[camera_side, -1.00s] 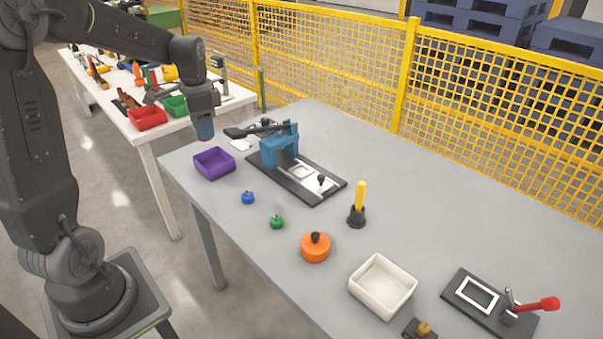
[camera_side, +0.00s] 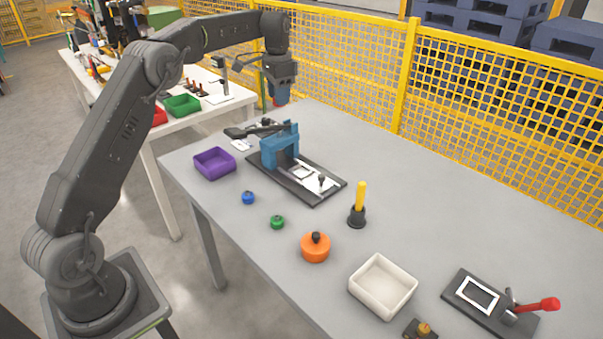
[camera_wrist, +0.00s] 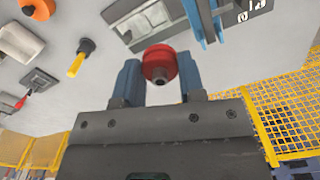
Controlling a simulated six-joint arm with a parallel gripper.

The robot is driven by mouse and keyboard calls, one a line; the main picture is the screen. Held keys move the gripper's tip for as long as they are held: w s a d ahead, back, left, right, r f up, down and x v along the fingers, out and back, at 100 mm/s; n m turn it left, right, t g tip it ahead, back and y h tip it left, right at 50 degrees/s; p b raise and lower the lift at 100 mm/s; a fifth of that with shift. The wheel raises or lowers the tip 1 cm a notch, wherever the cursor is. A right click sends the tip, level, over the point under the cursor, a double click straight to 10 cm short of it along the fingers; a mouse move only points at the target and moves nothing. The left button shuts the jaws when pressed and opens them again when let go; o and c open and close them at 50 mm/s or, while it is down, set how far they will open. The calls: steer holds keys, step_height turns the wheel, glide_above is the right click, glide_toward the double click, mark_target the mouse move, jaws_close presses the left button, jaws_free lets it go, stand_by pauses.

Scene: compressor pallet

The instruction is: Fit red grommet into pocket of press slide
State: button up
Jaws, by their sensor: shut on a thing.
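My gripper (camera_side: 280,98) is raised above the table, behind and above the blue press in the side view. In the wrist view its blue fingers (camera_wrist: 159,82) are shut on the red grommet (camera_wrist: 160,62), which has a dark stub on its near side.
A purple bin (camera_side: 214,163) stands left of the press. Blue (camera_side: 248,198) and green (camera_side: 277,222) grommets, an orange knobbed disc (camera_side: 315,247), a yellow-handled tool (camera_side: 359,203), a white tray (camera_side: 383,286) and a red-handled clamp fixture (camera_side: 493,302) lie in front. The table's far right is clear.

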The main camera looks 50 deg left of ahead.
mark_target(302, 173)
steer(key=shift+w+d+f, duration=0.85)
steer(key=shift+w+d, duration=1)
steer(key=shift+w, duration=0.45)
step_height(302, 173, down, 21)
steer(key=shift+r, duration=0.1)
